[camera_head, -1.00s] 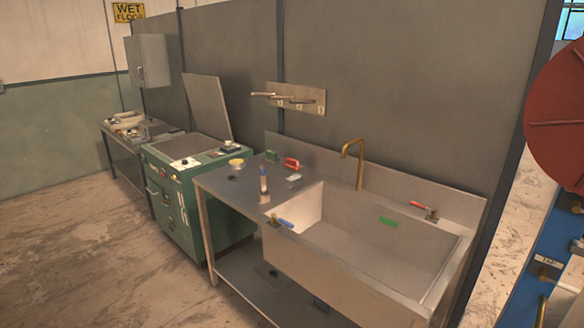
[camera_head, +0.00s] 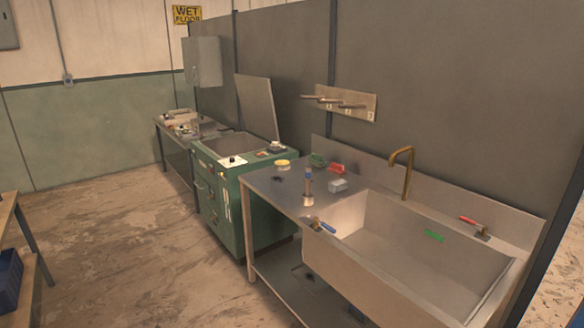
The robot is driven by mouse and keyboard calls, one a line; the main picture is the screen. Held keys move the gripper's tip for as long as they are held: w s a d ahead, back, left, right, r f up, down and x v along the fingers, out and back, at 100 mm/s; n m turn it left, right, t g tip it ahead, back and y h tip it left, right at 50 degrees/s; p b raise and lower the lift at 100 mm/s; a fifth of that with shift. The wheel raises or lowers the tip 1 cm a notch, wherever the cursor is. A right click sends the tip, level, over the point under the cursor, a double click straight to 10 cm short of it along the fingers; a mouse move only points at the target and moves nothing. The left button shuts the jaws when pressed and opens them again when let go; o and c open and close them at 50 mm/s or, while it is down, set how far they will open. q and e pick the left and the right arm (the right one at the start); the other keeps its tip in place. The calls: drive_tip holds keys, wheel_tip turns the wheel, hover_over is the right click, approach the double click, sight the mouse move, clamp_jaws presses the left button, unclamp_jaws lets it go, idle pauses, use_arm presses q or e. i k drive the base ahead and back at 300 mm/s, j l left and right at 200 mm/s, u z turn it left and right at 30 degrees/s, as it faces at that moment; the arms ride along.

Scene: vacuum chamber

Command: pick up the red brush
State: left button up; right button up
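A red object (camera_head: 337,168), which looks like the red brush, lies on the steel counter (camera_head: 262,185) left of the sink, near the back wall. It is small, so its bristles cannot be made out. A green object (camera_head: 318,160) of similar size lies just left of it. A small grey block (camera_head: 338,186) sits in front of it. Neither of my grippers shows in the view.
A bottle (camera_head: 307,186) and a yellow round item (camera_head: 283,164) stand nearby. A green cabinet (camera_head: 240,205) adjoins the counter. Open floor (camera_head: 140,250) lies left.

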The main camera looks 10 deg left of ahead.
sight(337, 170)
drive_tip(key=i+j, duration=0.8)
drive_tip(key=i+j+z, duration=0.1)
drive_tip(key=i+j, duration=0.75)
drive_tip(key=j, duration=0.15)
drive_tip(key=i+j, duration=0.2)
drive_tip(key=j, duration=0.15)
drive_tip(key=i+j, duration=0.15)
drive_tip(key=j, duration=0.2)
drive_tip(key=i+j, duration=0.2)
drive_tip(key=j, duration=0.15)
drive_tip(key=i+j, duration=0.15)
drive_tip(key=j, duration=0.15)
drive_tip(key=i+j, duration=0.2)
drive_tip(key=j, duration=0.15)
drive_tip(key=i+j+z, duration=0.1)
drive_tip(key=j, duration=0.25)
drive_tip(key=i, duration=0.1)
